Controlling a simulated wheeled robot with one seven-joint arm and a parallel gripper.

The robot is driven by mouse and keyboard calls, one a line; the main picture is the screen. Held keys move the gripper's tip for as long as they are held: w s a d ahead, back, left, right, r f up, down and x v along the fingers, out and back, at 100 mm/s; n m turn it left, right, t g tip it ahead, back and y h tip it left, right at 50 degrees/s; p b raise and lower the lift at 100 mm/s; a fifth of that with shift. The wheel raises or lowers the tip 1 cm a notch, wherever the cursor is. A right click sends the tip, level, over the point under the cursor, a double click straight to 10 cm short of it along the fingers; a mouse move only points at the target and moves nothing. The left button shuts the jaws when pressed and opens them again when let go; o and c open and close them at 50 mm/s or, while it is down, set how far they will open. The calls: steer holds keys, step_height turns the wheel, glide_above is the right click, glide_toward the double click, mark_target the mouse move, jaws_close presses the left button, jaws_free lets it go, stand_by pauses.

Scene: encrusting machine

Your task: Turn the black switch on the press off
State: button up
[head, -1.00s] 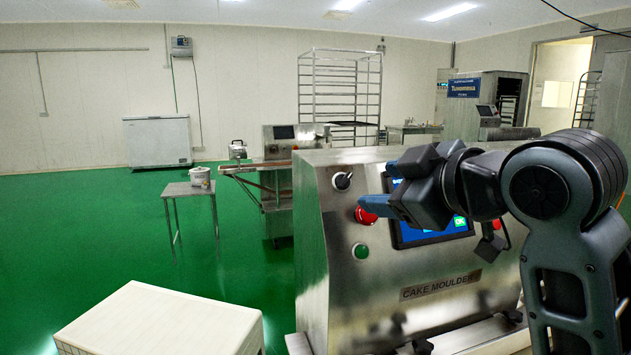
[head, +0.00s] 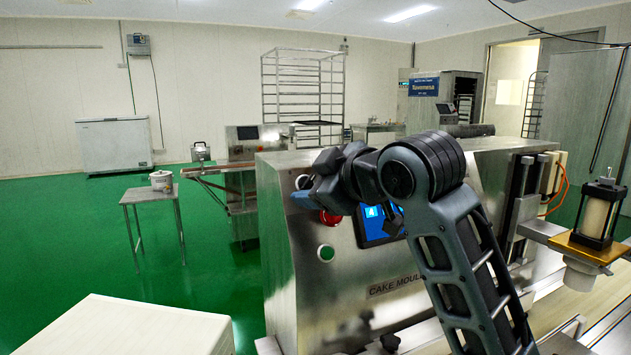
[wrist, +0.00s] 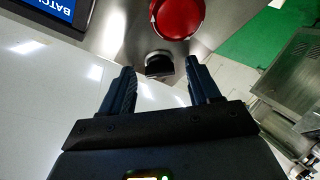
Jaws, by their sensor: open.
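The press is a steel cake moulder (head: 290,240) with a sloped front panel. Its black switch (wrist: 159,64) shows in the wrist view between my fingertips, just beyond them. In the head view the switch (head: 302,182) sits at the panel's upper left, partly hidden by my gripper. My gripper (head: 300,199) is in front of the panel, close to the switch. In the wrist view my gripper (wrist: 160,70) is open, with a finger on each side of the switch. I cannot tell whether either finger touches it. The switch's setting is unclear.
A red button (wrist: 177,17) is close to the switch. A lit screen (head: 377,224) is to its right, partly behind my arm. A green button (head: 326,253) is lower on the panel. A small steel table (head: 150,194) and open green floor lie to the left.

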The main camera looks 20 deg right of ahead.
steer(key=shift+c, duration=0.3)
steer(key=c, duration=1)
steer(key=shift+n, duration=0.4)
steer(key=n+g+y, duration=0.1)
steer(key=n, duration=0.3)
steer(key=shift+d+r, duration=0.1)
steer(key=n+g, duration=0.1)
steer(key=n, duration=0.3)
steer(key=shift+n, duration=0.3)
steer(key=n+g+b, duration=0.1)
steer(key=n, duration=0.3)
steer(key=shift+w+r, duration=0.1)
steer(key=shift+r, duration=0.05)
steer(key=n+h, duration=0.1)
steer(key=n, duration=0.3)
steer(key=shift+g+b, duration=0.3)
steer(key=shift+b, duration=0.05)
steer(key=shift+n, duration=0.3)
